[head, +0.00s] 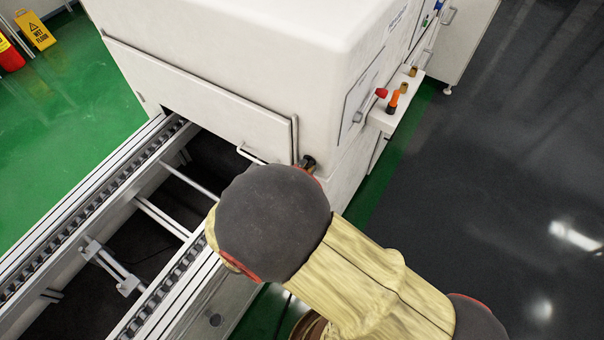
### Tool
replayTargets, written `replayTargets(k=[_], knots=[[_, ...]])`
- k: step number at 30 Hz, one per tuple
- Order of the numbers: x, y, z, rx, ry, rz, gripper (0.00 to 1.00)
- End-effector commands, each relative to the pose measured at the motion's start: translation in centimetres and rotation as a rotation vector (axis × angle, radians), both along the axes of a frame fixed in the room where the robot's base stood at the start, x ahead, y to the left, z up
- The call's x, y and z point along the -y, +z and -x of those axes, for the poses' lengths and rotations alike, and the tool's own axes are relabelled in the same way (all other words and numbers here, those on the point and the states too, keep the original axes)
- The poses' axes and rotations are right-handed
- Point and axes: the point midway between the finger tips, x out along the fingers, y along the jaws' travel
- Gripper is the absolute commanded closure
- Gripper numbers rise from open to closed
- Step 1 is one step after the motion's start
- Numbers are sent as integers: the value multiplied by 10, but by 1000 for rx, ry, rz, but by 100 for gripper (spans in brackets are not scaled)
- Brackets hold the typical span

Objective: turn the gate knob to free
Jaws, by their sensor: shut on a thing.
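My arm reaches up from the lower right, and its grey rounded joint covers most of the place where it meets the white machine (240,40). Only a small dark part of my gripper (308,163) shows past the joint, at the machine's lower front corner, just right of the gate panel (200,95). It is shut on the gate knob there. The knob itself is hidden or too small to make out, so its setting cannot be told. The gate panel has a pale bar handle (250,154) at its lower edge.
A conveyor with a chain rail (85,215) runs into the machine at left, with an open dark gap between its rails. A small side shelf (383,120) carries red, orange and brass-coloured parts. A yellow wet-floor sign (35,30) stands far left. The dark floor at right is clear.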

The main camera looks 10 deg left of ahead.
Motion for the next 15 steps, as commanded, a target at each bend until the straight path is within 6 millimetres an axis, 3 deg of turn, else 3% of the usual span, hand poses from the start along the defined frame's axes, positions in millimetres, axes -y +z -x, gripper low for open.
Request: replayTargets(k=[15], knots=[[1,-6,0,184,0,-445,100]])
